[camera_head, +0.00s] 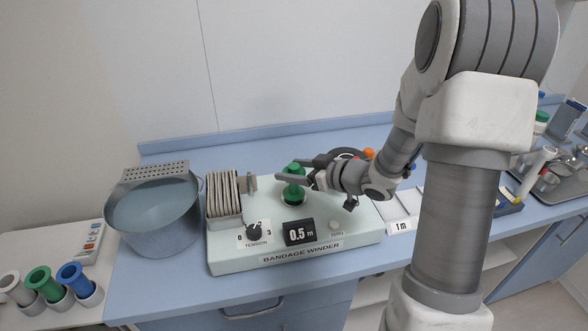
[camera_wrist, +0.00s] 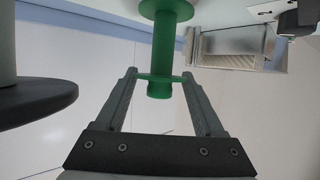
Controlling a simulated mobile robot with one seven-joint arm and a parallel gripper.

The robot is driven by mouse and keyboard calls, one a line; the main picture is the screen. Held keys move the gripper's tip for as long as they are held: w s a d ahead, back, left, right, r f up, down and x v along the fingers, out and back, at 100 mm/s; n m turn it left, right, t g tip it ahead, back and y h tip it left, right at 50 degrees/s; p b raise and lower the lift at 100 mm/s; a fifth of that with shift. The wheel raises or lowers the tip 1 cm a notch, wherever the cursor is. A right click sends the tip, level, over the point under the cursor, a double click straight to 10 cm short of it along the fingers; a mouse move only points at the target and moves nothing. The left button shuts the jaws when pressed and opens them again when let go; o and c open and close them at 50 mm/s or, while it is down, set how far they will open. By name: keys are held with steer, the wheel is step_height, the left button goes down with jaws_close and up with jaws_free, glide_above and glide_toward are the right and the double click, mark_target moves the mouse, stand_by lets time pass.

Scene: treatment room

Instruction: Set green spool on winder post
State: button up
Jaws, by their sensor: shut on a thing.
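The green spool (camera_head: 293,186) is upright at the middle of the bandage winder (camera_head: 225,256), over a round seat on its top. My gripper (camera_head: 297,172) reaches in from the right and is shut on the spool's upper part. In the wrist view the spool (camera_wrist: 166,42) is between the two fingers (camera_wrist: 160,78), its narrow knob end toward the palm. The winder post is hidden by the spool, so I cannot tell whether the spool is fully seated.
A 1m block (camera_head: 400,226) lies right of the winder. A dark disc (camera_wrist: 55,103) fills the wrist view's left.

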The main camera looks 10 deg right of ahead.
steer(key=shift+f+b, duration=0.4)
steer(key=shift+f, duration=0.2)
steer(key=o, duration=1.1)
steer(key=shift+c, duration=0.2)
steer(key=shift+p+v, duration=0.95)
steer(key=shift+v, duration=0.7)
steer(key=p+v, duration=0.4)
steer(key=v, duration=0.3)
steer(key=shift+s+d+r, duration=0.15)
steer(key=shift+s+r, duration=0.05)
steer(key=shift+s, duration=0.05)
